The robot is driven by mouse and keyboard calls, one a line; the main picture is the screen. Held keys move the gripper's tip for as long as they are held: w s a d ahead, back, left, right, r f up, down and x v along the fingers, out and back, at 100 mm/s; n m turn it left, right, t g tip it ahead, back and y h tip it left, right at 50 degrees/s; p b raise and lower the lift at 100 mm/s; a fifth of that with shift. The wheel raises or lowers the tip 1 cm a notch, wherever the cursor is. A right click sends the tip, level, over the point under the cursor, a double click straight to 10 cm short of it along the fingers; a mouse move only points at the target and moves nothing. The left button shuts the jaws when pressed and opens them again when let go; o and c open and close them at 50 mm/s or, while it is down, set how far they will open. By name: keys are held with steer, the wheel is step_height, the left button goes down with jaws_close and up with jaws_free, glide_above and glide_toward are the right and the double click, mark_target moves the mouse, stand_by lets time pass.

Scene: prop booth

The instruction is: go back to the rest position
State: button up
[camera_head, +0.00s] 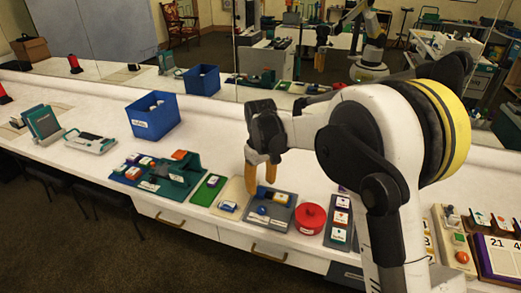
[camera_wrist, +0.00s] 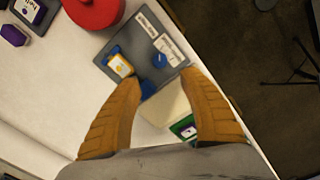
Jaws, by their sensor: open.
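My gripper (camera_head: 262,172) has orange fingers and hangs from my white arm over the counter, pointing down, above the grey tray and the cream mat. In the wrist view my gripper (camera_wrist: 161,112) shows its two ribbed fingers spread well apart with nothing held between them. The grey tray (camera_head: 277,222) holds a yellow-and-white block and a small blue piece. In the wrist view the grey tray (camera_wrist: 178,50) lies beyond the fingertips, with the yellow-and-white block (camera_wrist: 121,66) and a blue piece (camera_wrist: 160,61) on it.
A red round pot (camera_head: 310,218) stands right of the tray. Left of it are a green mat (camera_head: 209,190), a teal holder (camera_head: 178,177) and a blue bin (camera_head: 152,116). A mirror behind the counter reflects the room. The front strip of counter at left is clear.

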steer(key=s+d+r+m+t, duration=0.3)
steer(key=s+d+r+m, duration=0.1)
steer(key=s+d+r, duration=0.8)
steer(key=s+d+m+t, duration=0.2)
steer(key=s+d, duration=0.1)
steer(key=s, duration=0.4)
steer(key=s+d+m+t, duration=0.2)
steer(key=s+d, duration=0.1)
steer(key=s, duration=0.5)
steer(key=shift+d, duration=0.2)
stand_by(0.3)
